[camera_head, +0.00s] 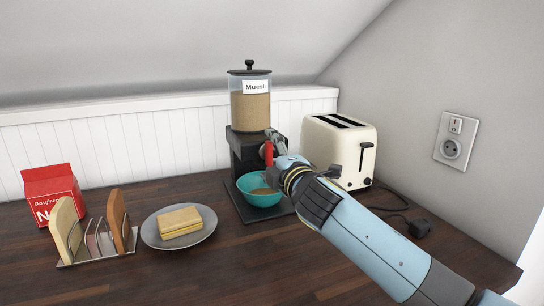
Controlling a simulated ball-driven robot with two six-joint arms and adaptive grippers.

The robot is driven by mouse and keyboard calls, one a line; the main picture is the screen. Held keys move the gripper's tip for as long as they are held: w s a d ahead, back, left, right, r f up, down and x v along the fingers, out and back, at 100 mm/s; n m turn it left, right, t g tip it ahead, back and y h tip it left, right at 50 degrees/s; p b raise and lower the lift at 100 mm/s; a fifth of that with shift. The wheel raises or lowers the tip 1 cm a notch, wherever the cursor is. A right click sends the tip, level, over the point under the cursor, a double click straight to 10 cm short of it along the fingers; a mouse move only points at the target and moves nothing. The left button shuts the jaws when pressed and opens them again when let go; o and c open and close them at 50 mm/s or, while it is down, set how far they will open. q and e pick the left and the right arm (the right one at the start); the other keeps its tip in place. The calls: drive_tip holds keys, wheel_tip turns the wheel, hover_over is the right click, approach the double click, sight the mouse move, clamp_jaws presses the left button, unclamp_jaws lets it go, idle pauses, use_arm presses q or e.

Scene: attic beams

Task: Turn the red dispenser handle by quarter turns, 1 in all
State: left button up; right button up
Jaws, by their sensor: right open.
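The muesli dispenser (250,105) stands at the back middle of the counter, a clear jar of muesli on a dark stand. Its red handle (268,153) shows on the front right of the stand, upright and partly covered by my gripper. My right gripper (272,146) is at the handle, its fingers open beside or around it; I cannot tell whether they touch it. My left gripper is not in view.
A cream toaster (318,143) stands right of the dispenser, close behind my right arm. A grey plate (152,234) with a sandwich (180,222), a toast rack (98,255) and a red carton (50,188) stand on the left. The front of the counter (220,280) is clear.

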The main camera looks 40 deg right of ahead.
drive_tip(key=shift+s, duration=0.1)
drive_tip(key=v, duration=1.1)
drive_tip(key=shift+s, duration=0.4)
drive_tip(key=shift+a+f, duration=0.1)
drive_tip(key=shift+f, duration=0.05)
